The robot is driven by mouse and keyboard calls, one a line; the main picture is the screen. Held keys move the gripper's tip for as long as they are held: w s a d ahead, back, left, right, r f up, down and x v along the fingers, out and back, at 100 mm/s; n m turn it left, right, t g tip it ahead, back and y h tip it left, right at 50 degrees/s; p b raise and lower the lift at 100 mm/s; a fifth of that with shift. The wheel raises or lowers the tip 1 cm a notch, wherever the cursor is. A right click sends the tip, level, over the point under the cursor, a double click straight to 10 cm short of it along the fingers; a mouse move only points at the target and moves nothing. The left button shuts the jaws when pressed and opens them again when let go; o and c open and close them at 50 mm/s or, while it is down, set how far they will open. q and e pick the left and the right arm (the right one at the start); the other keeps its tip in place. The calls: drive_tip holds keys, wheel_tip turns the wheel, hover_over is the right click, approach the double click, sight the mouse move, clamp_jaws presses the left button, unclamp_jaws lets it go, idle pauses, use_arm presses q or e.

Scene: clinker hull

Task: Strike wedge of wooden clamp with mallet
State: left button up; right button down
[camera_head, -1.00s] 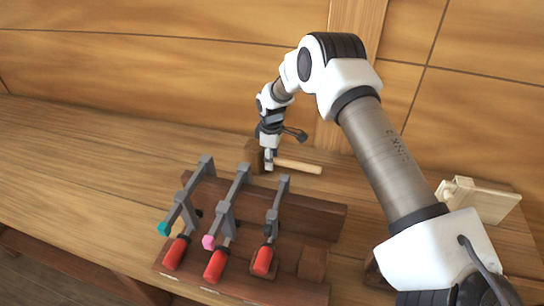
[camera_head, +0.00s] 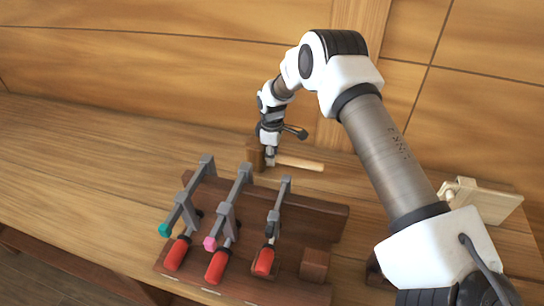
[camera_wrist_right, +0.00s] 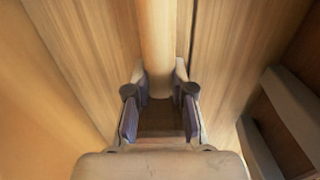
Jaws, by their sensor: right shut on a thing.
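The mallet has a dark wooden head (camera_head: 255,153) and a pale handle (camera_head: 302,163) pointing right in the head view, over the back of the bench. My right gripper (camera_head: 270,158) is shut on the mallet where the handle meets the head. In the right wrist view, the handle (camera_wrist_right: 155,45) runs away from between the fingers (camera_wrist_right: 160,108), and the dark head (camera_wrist_right: 160,122) shows between them. The pale wooden clamp (camera_head: 485,203) stands at the right of the bench, apart from the mallet. Its wedge cannot be made out clearly. My left gripper is not in view.
A dark wooden rack (camera_head: 325,216) holds metal bar clamps with red handles (camera_head: 217,265) in front of the mallet. A small dark block (camera_head: 314,264) is at its right end. The bench (camera_head: 90,160) is clear at left. A plank wall (camera_head: 150,60) rises behind.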

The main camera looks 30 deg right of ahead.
drive_tip(key=shift+r, duration=0.25)
wheel_tip(320, 180, up, 8)
drive_tip(key=p, duration=0.5)
drive_tip(key=shift+r+p, duration=0.1)
drive_tip(key=shift+p, duration=0.25)
drive_tip(key=c, duration=1.8)
unclamp_jaws()
clamp_jaws()
